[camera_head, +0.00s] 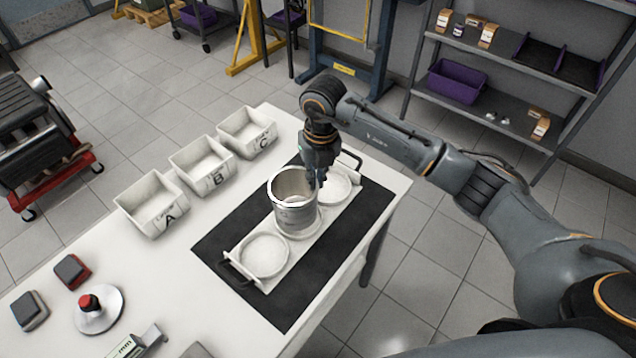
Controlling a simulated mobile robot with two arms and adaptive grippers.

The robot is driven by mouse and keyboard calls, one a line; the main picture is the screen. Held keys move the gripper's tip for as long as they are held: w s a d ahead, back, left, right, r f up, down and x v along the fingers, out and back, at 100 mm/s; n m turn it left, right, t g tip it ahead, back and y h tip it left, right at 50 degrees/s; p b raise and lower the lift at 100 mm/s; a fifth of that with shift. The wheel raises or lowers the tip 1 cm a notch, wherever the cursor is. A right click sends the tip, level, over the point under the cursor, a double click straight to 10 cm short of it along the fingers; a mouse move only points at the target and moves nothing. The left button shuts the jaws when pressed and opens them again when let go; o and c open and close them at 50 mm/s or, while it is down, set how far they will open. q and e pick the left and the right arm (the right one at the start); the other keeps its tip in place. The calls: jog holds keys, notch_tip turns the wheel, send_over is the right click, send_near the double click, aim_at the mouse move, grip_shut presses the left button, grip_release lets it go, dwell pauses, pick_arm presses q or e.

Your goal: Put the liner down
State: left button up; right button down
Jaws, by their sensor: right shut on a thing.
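The liner (295,216) is a grey metal cylinder with an open top. It is upright at the middle round place of a white tray (246,276) that has dark handles. Whether its bottom touches the tray I cannot tell. My right gripper (316,180) is shut on the liner's wall at the rim, on the side toward the back right. Its fingertips are partly hidden at the rim. The tray's front place and its back place show round white discs and no liner. My left gripper is not in view.
The tray lies on a black mat (285,312) on a white table (95,262). Bins A (152,222), B (204,182) and C (248,147) stand along the far left edge. A red-knobbed round item (97,312) and small blocks are at front left.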

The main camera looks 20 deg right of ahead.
jog(key=f, duration=0.1)
jog(key=f+p, duration=0.1)
jog(key=f, duration=0.1)
jog(key=shift+w+d+f+p, duration=0.15)
jog(key=shift+d+f+p, duration=0.1)
jog(key=shift+f+p, duration=0.1)
jog(key=c, duration=1.5)
grip_release()
jog(key=shift+f, duration=0.1)
jog(key=r+b, duration=0.1)
jog(key=r, duration=0.3)
jog(key=r+b, duration=0.1)
jog(key=r, duration=0.3)
jog(key=r+b, duration=0.1)
jog(key=r, duration=0.3)
jog(key=shift+s+d+r, duration=0.1)
jog(key=shift+s+d, duration=0.15)
jog(key=shift+d, duration=0.05)
